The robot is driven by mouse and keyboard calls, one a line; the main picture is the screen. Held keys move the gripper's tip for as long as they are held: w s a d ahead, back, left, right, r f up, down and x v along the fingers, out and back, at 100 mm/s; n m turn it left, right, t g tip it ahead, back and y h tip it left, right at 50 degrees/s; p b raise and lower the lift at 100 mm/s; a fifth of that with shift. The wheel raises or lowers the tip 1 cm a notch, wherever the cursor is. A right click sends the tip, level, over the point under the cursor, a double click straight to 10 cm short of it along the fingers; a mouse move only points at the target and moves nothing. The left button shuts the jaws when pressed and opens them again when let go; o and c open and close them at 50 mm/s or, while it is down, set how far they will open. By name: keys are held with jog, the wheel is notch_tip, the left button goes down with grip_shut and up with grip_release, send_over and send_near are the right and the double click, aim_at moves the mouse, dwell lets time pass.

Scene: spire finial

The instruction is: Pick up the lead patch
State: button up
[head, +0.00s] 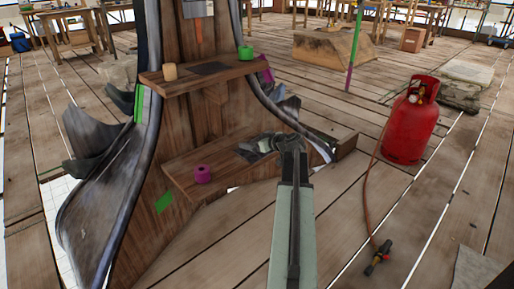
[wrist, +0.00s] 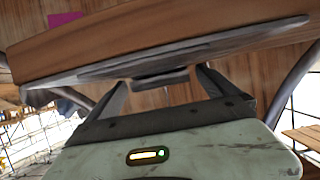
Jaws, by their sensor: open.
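A dark grey flat piece, which looks like the lead patch (head: 247,153), lies on the lower wooden shelf of the spire, partly hidden behind my gripper. My gripper (head: 262,144) is over the right part of this shelf, close to the grey piece. In the wrist view my gripper (wrist: 160,88) has its two fingers spread apart. A long grey strip (wrist: 230,43) runs along the edge of a brown board just beyond them, with a small dark piece (wrist: 160,78) between the fingertips. I cannot tell whether the fingers touch it.
A magenta roll (head: 203,174) sits on the lower shelf (head: 185,160). A tan roll (head: 170,71) and a green roll (head: 245,52) sit on the upper shelf. Curled metal sheeting (head: 110,190) flanks the spire. A red gas cylinder (head: 411,125) with a hose and torch (head: 377,260) stands right.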

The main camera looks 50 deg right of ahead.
jog(key=c, duration=1.7)
jog(key=shift+r, duration=0.1)
jog(key=shift+r, duration=0.1)
